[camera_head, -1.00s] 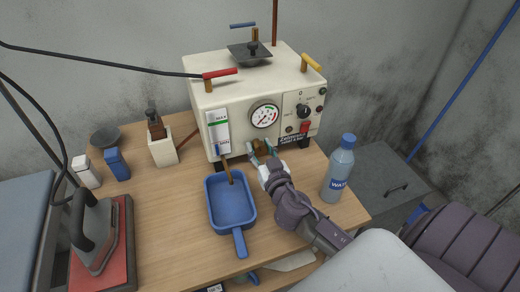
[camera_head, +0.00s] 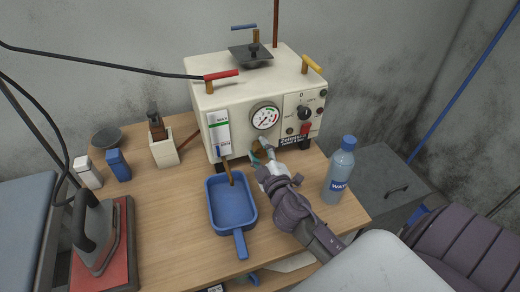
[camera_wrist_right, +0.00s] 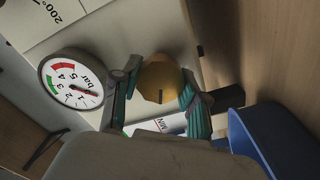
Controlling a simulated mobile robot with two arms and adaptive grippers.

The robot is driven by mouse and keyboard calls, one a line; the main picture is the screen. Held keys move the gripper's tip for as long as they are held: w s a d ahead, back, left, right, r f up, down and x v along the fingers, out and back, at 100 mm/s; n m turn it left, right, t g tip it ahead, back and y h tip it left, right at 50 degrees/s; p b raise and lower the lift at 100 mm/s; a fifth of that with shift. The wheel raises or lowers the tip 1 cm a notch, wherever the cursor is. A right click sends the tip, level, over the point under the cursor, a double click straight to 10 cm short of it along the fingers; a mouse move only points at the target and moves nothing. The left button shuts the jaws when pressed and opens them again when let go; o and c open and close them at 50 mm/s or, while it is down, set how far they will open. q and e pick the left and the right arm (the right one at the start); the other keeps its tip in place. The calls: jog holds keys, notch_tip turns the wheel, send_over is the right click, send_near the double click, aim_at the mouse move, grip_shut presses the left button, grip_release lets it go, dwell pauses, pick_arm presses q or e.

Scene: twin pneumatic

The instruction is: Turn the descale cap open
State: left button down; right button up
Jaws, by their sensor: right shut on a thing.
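The descale cap is the round brass knob (camera_wrist_right: 160,78) low on the front of the cream boiler unit (camera_head: 290,75). In the right wrist view it sits between the two fingers of my right gripper (camera_wrist_right: 158,92), which is shut on it. In the head view the right gripper (camera_head: 260,152) is at the boiler's lower front edge and mostly hides the cap (camera_head: 263,143). My left gripper is not in view.
A blue tray (camera_head: 212,200) with a handle lies just left of my right arm, under a brown spout. A water bottle (camera_head: 340,170) stands to the right of the arm. The pressure gauge (camera_head: 264,117) is above the cap. An iron (camera_head: 95,240) rests at the left.

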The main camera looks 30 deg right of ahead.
jog(key=n+p, duration=0.1)
jog(key=n, duration=0.5)
jog(key=n+p, duration=0.1)
jog(key=n, duration=0.5)
jog(key=shift+f, duration=0.1)
jog(key=n+p, duration=0.1)
jog(key=n, duration=0.4)
jog(key=shift+f+p, duration=0.1)
jog(key=shift+p, duration=0.25)
jog(key=n+p, duration=0.1)
jog(key=n, duration=0.4)
jog(key=shift+f+p, duration=0.1)
jog(key=shift+p, duration=0.2)
jog(key=shift+s+f+n, duration=0.1)
jog(key=shift+n, duration=0.2)
jog(key=o, duration=1.1)
jog(key=shift+o, duration=0.2)
jog(key=v, duration=1.2)
